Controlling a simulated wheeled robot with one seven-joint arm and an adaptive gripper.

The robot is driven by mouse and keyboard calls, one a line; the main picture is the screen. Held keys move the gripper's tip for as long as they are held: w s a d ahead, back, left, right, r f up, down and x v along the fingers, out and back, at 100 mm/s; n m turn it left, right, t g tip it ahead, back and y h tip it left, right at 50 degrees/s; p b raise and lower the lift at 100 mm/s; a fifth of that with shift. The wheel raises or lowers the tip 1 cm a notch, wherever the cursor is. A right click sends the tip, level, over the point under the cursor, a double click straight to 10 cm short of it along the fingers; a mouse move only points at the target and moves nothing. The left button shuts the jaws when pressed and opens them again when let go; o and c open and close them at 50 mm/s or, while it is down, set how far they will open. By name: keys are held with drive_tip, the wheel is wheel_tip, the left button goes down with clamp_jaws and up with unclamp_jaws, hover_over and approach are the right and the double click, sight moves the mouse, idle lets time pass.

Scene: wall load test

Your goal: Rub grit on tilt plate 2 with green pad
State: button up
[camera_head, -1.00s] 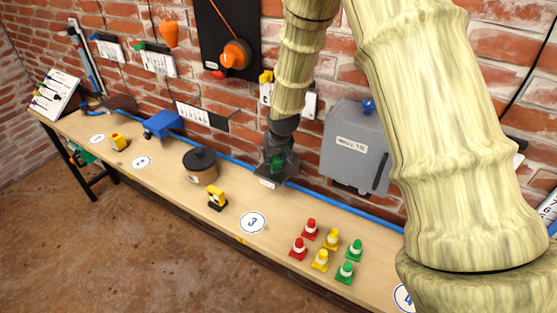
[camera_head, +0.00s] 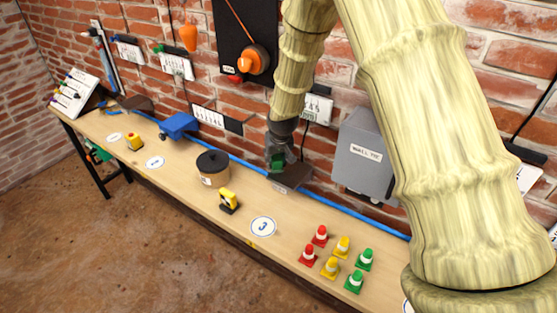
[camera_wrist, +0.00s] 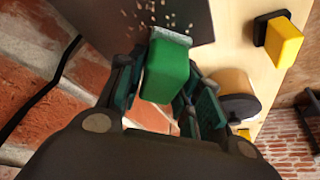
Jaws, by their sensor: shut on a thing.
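My gripper (camera_head: 279,156) is shut on the green pad (camera_wrist: 168,72), a green block with a pale grey face at its far end. In the head view the pad (camera_head: 276,161) is a small green patch at the upper left part of a dark tilted plate (camera_head: 294,179). In the wrist view the pale face meets the dark plate (camera_wrist: 195,18); whether it touches or sits just above is hard to tell. Pale grit specks (camera_wrist: 152,14) lie on the plate just beyond the pad. The plate's number is not readable.
A grey wall box (camera_head: 364,155) stands close right of the plate. Red, yellow and green cones (camera_head: 331,268) stand in front. A lidded round pot (camera_head: 212,168) and a yellow-black block (camera_head: 229,200) are to the left. A blue strip runs along the bench's back.

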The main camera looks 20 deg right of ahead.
drive_tip(key=shift+w+d, duration=0.4)
drive_tip(key=shift+d, duration=0.1)
drive_tip(key=shift+s+d+f+p, duration=0.1)
drive_tip(key=shift+s+d, duration=0.4)
drive_tip(key=shift+s, duration=0.2)
drive_tip(key=shift+s+d+r+p, duration=0.1)
drive_tip(key=shift+s+d+p, duration=0.05)
drive_tip(key=shift+s+d, duration=0.45)
drive_tip(key=shift+s+d+f+p, duration=0.1)
drive_tip(key=shift+s+d, duration=0.3)
drive_tip(key=shift+s, duration=0.4)
drive_tip(key=shift+s+d+r+p, duration=0.1)
drive_tip(key=shift+s+d+p, duration=0.1)
drive_tip(key=shift+s+d, duration=0.7)
drive_tip(key=shift+s+d+r+p, duration=0.1)
drive_tip(key=shift+s+d+p, duration=0.1)
drive_tip(key=shift+s+d, duration=0.65)
drive_tip(key=shift+s+a, duration=0.1)
drive_tip(key=shift+a, duration=0.15)
drive_tip(key=shift+r+p, duration=1.95)
drive_tip(key=shift+r, duration=1.05)
wheel_tip(320, 180, up, 3)
drive_tip(key=shift+r+p, duration=0.1)
drive_tip(key=shift+p, duration=0.9)
